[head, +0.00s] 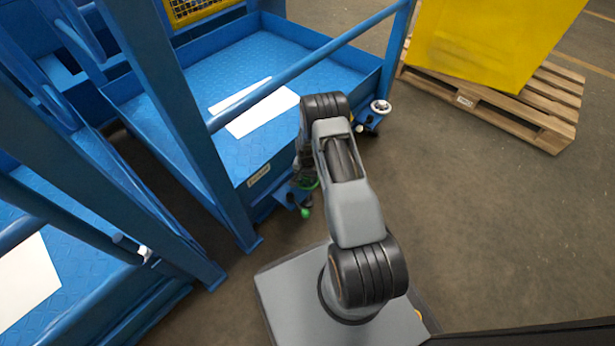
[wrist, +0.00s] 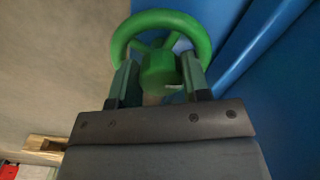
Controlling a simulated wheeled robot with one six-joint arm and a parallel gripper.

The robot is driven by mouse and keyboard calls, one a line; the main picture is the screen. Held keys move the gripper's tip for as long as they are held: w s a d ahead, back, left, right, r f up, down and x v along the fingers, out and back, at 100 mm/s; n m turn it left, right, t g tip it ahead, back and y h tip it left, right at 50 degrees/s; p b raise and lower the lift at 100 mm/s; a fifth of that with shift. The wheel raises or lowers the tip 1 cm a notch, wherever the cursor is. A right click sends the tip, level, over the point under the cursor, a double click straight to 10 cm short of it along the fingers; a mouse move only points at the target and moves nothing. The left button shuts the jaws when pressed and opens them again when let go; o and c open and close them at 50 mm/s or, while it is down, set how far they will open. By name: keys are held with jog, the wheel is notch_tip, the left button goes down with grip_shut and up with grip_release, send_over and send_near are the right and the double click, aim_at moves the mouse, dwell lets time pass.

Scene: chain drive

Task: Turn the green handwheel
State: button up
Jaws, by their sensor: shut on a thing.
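The green handwheel (wrist: 160,22) fills the upper middle of the wrist view, with its rim, spokes and a thick green cylinder at its middle. My gripper (wrist: 159,72) has one finger on each side of that cylinder and is shut on the handwheel. In the head view, part of the green handwheel (head: 307,185) shows low at the side of the blue platform, below my arm. A small green ball (head: 305,213) shows just below it. My arm hides most of the wheel and the gripper there.
The blue platform (head: 215,80) with rails and posts stands at left and centre. A wooden pallet (head: 500,120) with a yellow box (head: 480,45) stands at upper right. Floor at right is clear.

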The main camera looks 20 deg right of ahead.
jog(key=m, duration=0.5)
jog(key=shift+w+m+b, duration=0.15)
jog(key=shift+m+b, duration=0.15)
jog(key=shift+b, duration=0.05)
jog(key=shift+w+m, duration=0.1)
jog(key=shift+m, duration=2)
jog(key=o, duration=0.9)
jog(key=shift+o, duration=0.2)
jog(key=shift+r, duration=0.1)
notch_tip(320, 180, up, 14)
jog(key=p, duration=0.5)
jog(key=shift+f, duration=0.2)
